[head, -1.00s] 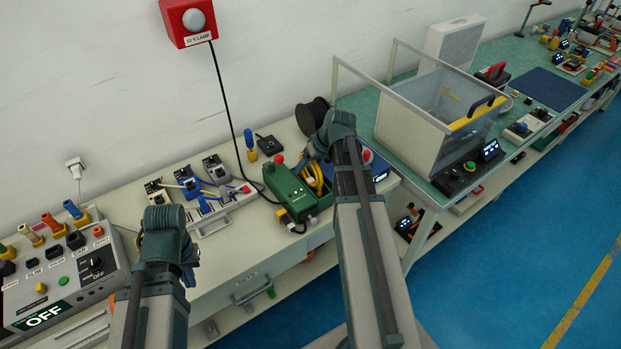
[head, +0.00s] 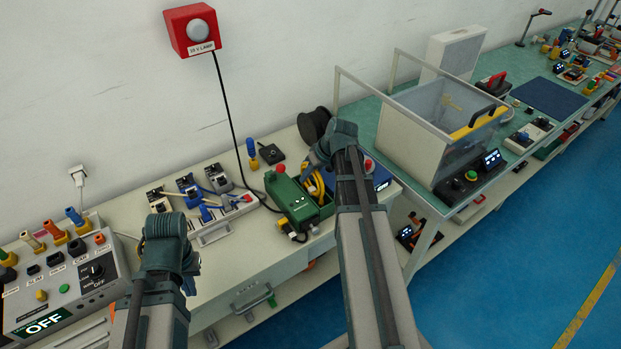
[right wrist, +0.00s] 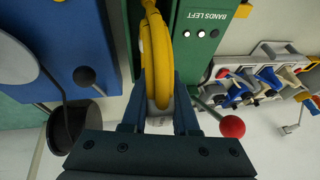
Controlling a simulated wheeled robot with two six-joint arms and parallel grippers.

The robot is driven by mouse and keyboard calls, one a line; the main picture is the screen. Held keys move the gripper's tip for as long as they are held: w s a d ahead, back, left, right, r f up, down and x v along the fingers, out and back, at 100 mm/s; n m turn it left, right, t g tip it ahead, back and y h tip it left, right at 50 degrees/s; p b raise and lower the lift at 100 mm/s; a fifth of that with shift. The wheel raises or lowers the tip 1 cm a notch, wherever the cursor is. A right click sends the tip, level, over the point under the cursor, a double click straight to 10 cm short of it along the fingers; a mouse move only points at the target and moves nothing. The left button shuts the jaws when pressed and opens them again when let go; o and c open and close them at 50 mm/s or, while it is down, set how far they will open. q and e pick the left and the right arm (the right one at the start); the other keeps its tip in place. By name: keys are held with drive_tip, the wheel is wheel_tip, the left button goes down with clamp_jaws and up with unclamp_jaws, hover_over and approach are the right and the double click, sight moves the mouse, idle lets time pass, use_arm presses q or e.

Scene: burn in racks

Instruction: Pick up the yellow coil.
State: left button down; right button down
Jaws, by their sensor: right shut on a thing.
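The yellow coil (head: 316,183) is beside the green box on the bench, partly hidden by my right arm in the head view. In the right wrist view the yellow coil (right wrist: 156,55) is a looped bundle running between my fingers. My right gripper (right wrist: 158,95) is shut on it. In the head view my right gripper (head: 313,162) is mostly hidden behind its own wrist. My left arm's wrist is over the bench's front left, and the jaws of my left gripper (head: 189,284) are not clear.
The green box (head: 292,200), with a red-knobbed lever (right wrist: 231,125), stands close beside the coil. A blue device (right wrist: 85,45) is on the other side. A black spool (head: 313,124) stands behind. A clear-fronted bin (head: 437,130) is at right, a control box (head: 65,285) at left.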

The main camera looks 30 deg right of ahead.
wheel_tip(320, 180, up, 10)
drive_tip(key=p, duration=1)
drive_tip(key=shift+f+b, duration=0.35)
drive_tip(key=shift+b, duration=0.1)
drive_tip(key=shift+s, duration=0.1)
